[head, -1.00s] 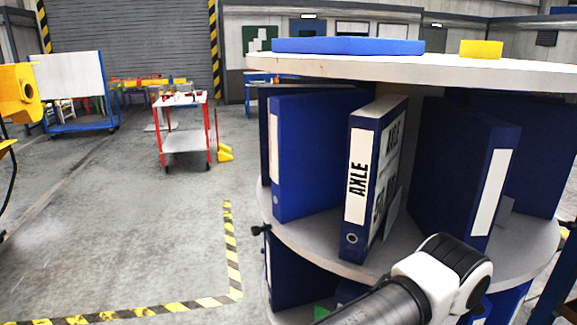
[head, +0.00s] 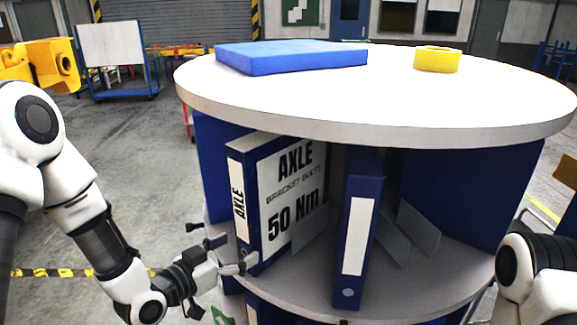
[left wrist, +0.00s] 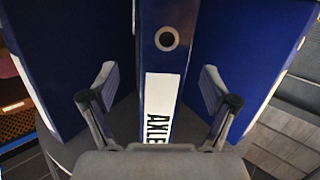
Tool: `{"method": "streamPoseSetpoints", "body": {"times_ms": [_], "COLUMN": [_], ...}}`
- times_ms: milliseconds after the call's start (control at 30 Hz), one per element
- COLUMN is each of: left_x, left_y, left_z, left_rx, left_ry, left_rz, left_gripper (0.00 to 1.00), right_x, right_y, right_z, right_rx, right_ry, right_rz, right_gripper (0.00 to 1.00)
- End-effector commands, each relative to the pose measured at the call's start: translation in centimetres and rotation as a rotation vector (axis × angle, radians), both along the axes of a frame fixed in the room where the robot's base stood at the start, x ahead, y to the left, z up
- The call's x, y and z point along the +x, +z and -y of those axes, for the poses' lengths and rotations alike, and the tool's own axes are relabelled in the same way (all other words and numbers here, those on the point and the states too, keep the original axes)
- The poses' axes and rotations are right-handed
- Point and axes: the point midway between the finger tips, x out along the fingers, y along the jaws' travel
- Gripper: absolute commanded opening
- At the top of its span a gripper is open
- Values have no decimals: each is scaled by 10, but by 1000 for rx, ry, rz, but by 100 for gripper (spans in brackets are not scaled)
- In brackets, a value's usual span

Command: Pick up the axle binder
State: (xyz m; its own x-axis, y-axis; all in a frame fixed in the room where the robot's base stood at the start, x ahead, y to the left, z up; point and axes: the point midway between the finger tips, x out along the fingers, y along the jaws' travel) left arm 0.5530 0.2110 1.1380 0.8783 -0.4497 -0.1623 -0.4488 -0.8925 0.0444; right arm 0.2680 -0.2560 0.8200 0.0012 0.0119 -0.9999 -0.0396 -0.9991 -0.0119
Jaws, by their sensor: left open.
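The axle binder (head: 285,195) is blue with a white "AXLE 50 Nm" side label. It stands upright on the carousel's upper shelf, its spine facing left in the head view. My left gripper (head: 243,264) is at the lower part of that spine. In the left wrist view the binder's spine (left wrist: 166,60), with its finger hole and AXLE label, appears between the two open fingers of the gripper (left wrist: 158,88), with a gap on each side. How far the fingers reach along the binder's sides is unclear. My right gripper is out of view; only part of that arm shows.
A round white carousel top (head: 400,105) overhangs the binder, carrying a blue binder lying flat (head: 290,57) and a yellow tape roll (head: 437,59). Another blue binder (head: 357,235) stands to the right, beside grey dividers (head: 418,228). Blue binders flank the spine in the wrist view.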

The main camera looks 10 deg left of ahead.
Motion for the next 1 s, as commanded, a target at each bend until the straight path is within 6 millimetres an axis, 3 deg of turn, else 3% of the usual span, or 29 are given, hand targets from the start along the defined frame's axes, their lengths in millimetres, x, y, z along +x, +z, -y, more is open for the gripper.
{"method": "streamPoseSetpoints", "body": {"times_ms": [33, 100, 167, 333, 500, 600, 833, 867, 1000], "left_x": [3, 7, 12, 30, 55, 68, 73, 73, 73], "left_y": [34, 57, 64, 63, 64, 61, 57, 57, 57], "left_z": [-1, 1, 5, 16, 32, 38, 40, 40, 40], "left_rx": [-16, -28, -29, -28, -28, -31, -33, -33, -33], "left_ry": [-13, -30, -38, -40, -43, -39, -37, -37, -37], "left_rz": [77, 146, 169, 170, 168, 168, 167, 167, 166], "left_gripper": [86, 86, 86, 86, 86, 86, 86, 83, 33], "right_x": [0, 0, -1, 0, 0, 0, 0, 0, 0], "right_y": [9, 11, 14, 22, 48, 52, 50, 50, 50], "right_z": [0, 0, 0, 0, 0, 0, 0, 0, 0], "right_rx": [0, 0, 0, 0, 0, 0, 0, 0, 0], "right_ry": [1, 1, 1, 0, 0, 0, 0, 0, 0], "right_rz": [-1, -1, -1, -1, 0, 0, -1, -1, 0], "right_gripper": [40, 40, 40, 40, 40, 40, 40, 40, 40]}}
